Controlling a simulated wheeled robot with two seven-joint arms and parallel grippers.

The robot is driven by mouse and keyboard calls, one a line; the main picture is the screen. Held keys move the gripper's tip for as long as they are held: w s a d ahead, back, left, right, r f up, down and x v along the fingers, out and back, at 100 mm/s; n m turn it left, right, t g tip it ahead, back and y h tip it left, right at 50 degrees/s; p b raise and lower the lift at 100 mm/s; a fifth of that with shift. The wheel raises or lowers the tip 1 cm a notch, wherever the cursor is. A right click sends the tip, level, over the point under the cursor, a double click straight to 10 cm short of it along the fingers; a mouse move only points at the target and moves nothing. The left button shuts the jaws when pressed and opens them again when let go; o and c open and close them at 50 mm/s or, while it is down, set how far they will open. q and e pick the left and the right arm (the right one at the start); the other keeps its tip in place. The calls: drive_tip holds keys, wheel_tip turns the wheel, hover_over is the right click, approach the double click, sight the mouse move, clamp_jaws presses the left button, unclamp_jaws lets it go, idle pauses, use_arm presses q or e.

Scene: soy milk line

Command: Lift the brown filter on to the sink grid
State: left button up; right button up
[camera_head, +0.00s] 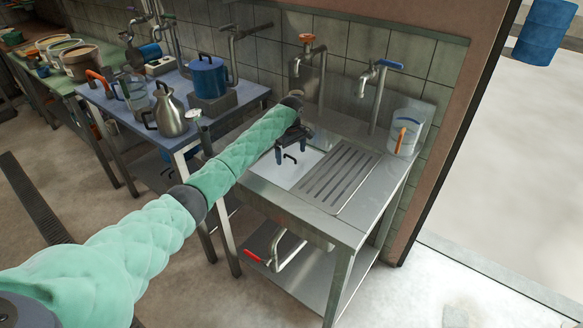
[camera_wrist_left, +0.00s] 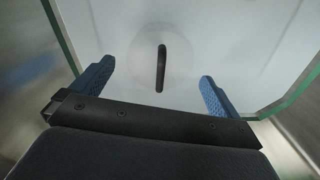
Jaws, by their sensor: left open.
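The sink grid (camera_head: 343,181) is a slotted steel drainboard on the right half of the steel sink table. The sink basin (camera_head: 306,167) left of it looks whitish inside. A dark upright handle (camera_head: 290,158) shows in the basin; in the left wrist view the handle (camera_wrist_left: 161,68) stands over a faint pale round shape. No brown body shows, so I cannot tell whether this is the brown filter. My left gripper (camera_head: 294,151) is open above the basin. In its wrist view the blue fingers (camera_wrist_left: 158,74) lie either side of the handle, apart from it. My right gripper is out of view.
Two taps, one with an orange knob (camera_head: 306,38) and one with a blue lever (camera_head: 389,65), rise behind the sink. A clear container with an orange handle (camera_head: 403,139) stands at the back right. A table (camera_head: 187,82) with a steel jug (camera_head: 170,112) and a blue pot (camera_head: 208,77) stands left.

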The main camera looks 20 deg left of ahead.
sight(290, 162)
use_arm(q)
drive_tip(key=shift+s+f, duration=0.1)
drive_tip(key=shift+f, duration=0.5)
drive_tip(key=shift+a+f+p, duration=0.2)
drive_tip(key=shift+f+p, duration=0.25)
drive_tip(key=shift+f, duration=0.55)
wheel_tip(290, 162, down, 2)
drive_tip(key=shift+f, duration=0.1)
drive_tip(key=shift+f+p, duration=0.3)
drive_tip(key=shift+f, duration=0.3)
drive_tip(key=c, duration=0.8)
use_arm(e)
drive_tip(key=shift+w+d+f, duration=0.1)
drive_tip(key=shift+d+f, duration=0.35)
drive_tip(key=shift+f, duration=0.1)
